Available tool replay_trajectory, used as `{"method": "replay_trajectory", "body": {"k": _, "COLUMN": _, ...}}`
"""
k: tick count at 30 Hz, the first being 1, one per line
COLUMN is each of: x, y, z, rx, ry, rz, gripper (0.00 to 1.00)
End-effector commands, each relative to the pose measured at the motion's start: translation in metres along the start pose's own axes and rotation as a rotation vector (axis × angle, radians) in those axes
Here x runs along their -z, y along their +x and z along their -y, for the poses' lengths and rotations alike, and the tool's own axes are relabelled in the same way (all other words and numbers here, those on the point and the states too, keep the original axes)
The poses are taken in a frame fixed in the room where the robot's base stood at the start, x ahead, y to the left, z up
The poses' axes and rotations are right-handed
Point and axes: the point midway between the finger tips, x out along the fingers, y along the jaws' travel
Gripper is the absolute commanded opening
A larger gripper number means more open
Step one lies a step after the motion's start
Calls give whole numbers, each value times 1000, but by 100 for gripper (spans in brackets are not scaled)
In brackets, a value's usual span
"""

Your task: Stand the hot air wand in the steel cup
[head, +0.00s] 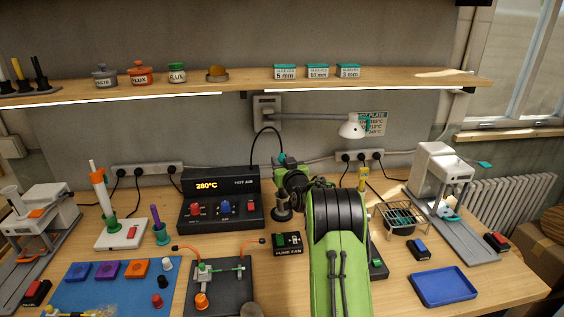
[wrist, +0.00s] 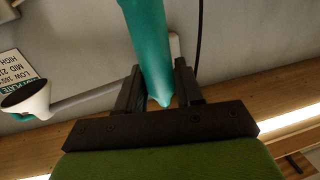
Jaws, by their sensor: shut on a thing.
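The hot air wand has a teal handle (wrist: 150,50) that stands between my gripper's dark fingers in the wrist view. In the head view, a bit of its teal end (head: 281,159) shows above my gripper (head: 284,175), with a black cable looping up from it. My gripper (wrist: 160,92) is shut on the handle. Below it, right of the hot air station, is a dark grey cup-like thing (head: 283,209), probably the steel cup. My arm partly hides this area, and I cannot tell whether the wand's lower end is inside the cup.
The hot air station (head: 220,207), reading 280°C, stands at left. A fume fan switch (head: 287,244) lies in front of the cup. A white lamp (head: 352,127) hangs behind my arm. A wire basket (head: 405,217) and blue tray (head: 443,287) are at right. The shelf (head: 240,85) runs above.

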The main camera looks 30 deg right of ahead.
Motion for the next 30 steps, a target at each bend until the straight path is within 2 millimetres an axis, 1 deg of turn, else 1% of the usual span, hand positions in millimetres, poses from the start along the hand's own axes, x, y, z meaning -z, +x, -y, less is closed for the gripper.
{"method": "replay_trajectory", "body": {"k": 1, "x": -5, "y": 0, "z": 0, "rx": 0, "ry": -1, "rz": -2, "gripper": 0}}
{"method": "replay_trajectory", "body": {"k": 3, "x": -9, "y": 0, "z": 0, "rx": 0, "ry": -1, "rz": -2, "gripper": 0}}
{"method": "replay_trajectory", "body": {"k": 13, "x": -25, "y": 1, "z": 0, "rx": 0, "ry": -2, "rz": -3, "gripper": 0}}
{"method": "replay_trajectory", "body": {"k": 30, "x": -26, "y": 1, "z": 0, "rx": 0, "ry": -2, "rz": -4, "gripper": 0}}
